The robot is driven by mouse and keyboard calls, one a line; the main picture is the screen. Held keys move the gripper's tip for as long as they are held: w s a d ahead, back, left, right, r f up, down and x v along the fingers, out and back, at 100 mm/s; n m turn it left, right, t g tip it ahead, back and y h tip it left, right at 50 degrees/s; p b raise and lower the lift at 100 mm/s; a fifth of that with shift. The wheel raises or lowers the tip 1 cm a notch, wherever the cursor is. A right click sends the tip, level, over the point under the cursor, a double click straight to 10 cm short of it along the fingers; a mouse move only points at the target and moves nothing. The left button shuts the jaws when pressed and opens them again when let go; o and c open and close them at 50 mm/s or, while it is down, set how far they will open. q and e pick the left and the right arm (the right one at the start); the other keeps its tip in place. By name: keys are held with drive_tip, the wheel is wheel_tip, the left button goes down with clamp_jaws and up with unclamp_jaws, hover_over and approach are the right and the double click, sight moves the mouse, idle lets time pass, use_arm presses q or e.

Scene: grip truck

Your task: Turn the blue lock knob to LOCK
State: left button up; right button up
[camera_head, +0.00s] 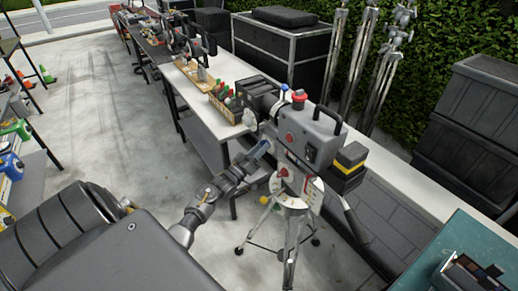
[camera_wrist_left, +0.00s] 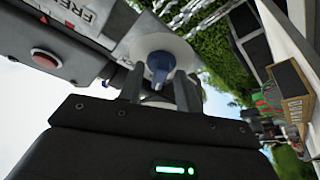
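The blue lock knob (camera_wrist_left: 160,66) sits on a pale round disc (camera_wrist_left: 176,48) on the side of a grey camera body (camera_head: 312,135), which stands on a tripod (camera_head: 291,232). A small bit of the blue knob (camera_head: 264,146) shows in the head view. My left gripper (camera_head: 256,153) reaches it from the left. In the left wrist view, the fingers of my left gripper (camera_wrist_left: 158,90) are apart, one on each side of the knob, with small gaps visible. The lettering "FREE" shows on the body; a LOCK mark is not readable. My right gripper is out of view.
A long white bench (camera_head: 205,110) with crates and tools runs away behind the tripod. A black case (camera_head: 283,45) and metal stands (camera_head: 385,60) are at the back. A teal surface (camera_head: 440,252) is at lower right. The concrete floor at left is mostly clear.

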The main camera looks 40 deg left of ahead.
use_arm(q)
drive_tip(key=c, duration=0.6)
drive_tip(key=shift+f+m+h+b, duration=0.25)
drive_tip(key=shift+m+h+b, duration=0.15)
drive_tip(key=shift+m+b, duration=0.4)
drive_tip(key=shift+w+a+r+m+g+h+b, duration=0.1)
drive_tip(key=shift+m+g+h+b, duration=0.35)
drive_tip(key=shift+m+h+b, duration=1.35)
drive_tip(key=shift+s+a+m+g+h+b, duration=0.1)
drive_tip(key=shift+m+g+h+b, duration=0.5)
drive_tip(key=shift+m+b, duration=2.25)
drive_tip(key=shift+w+a+r+m+g+h+b, duration=0.1)
drive_tip(key=shift+m+g+h+b, duration=0.15)
drive_tip(key=shift+m+h+b, duration=2.1)
drive_tip(key=shift+m+y+p, duration=0.75)
drive_tip(key=shift+m+p, duration=0.2)
drive_tip(key=shift+m, duration=0.15)
drive_tip(key=o, duration=0.6)
